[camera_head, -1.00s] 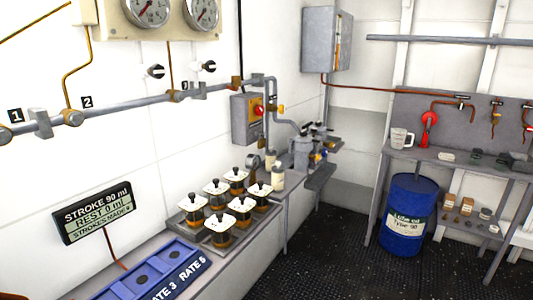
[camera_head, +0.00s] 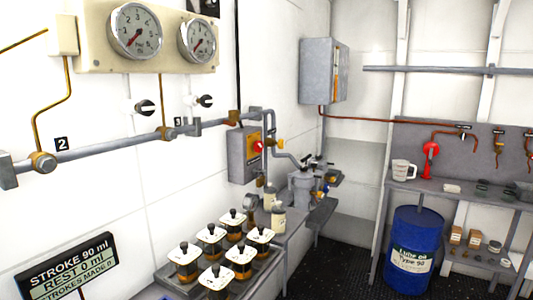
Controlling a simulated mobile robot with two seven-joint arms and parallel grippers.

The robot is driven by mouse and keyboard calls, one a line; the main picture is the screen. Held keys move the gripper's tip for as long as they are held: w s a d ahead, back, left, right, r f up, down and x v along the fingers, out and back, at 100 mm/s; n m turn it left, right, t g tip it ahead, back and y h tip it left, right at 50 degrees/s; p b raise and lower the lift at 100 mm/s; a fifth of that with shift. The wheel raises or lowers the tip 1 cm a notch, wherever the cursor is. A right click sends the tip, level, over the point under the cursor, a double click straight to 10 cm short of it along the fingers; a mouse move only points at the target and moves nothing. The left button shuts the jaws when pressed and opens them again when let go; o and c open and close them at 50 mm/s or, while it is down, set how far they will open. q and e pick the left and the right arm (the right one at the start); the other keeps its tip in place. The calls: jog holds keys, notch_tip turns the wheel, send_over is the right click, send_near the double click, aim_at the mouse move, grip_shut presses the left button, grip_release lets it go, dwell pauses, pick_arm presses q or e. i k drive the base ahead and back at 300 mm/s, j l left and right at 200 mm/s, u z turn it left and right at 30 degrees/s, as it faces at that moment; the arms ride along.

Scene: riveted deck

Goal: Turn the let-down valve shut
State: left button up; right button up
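No label in view names the let-down valve, so I cannot tell which fitting it is. Two black-and-white knobs stand on the wall under the gauges, a left knob (camera_head: 145,107) and a right knob (camera_head: 205,101). A grey pipe (camera_head: 105,149) runs below them with brass fittings, one by the label 2 (camera_head: 61,143). A yellow handle (camera_head: 279,143) sits on the pipework right of a grey box with a red-and-yellow switch (camera_head: 257,147). Grey pump-like equipment (camera_head: 302,188) stands beyond it. Neither of my grippers is in view.
Two dial gauges (camera_head: 135,30) hang above the knobs. Several white-topped jars stand on a tray on the left bench, behind a display (camera_head: 67,270) reading "REST 0 ml". A blue oil drum (camera_head: 413,250) stands by the right bench. Dark floor between is clear.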

aim_at(281, 144)
jog(key=i+l, duration=0.3)
jog(key=i+l+u, duration=0.1)
jog(key=i+l, duration=0.15)
jog(key=l, duration=0.2)
jog(key=i+l, duration=0.3)
jog(key=i+l+u, duration=0.1)
jog(key=i+l, duration=0.15)
jog(key=l, duration=0.2)
jog(key=i+l, duration=0.25)
jog(key=l, duration=0.15)
jog(key=i+l+u, duration=0.1)
jog(key=i+l, duration=0.15)
jog(key=l, duration=0.15)
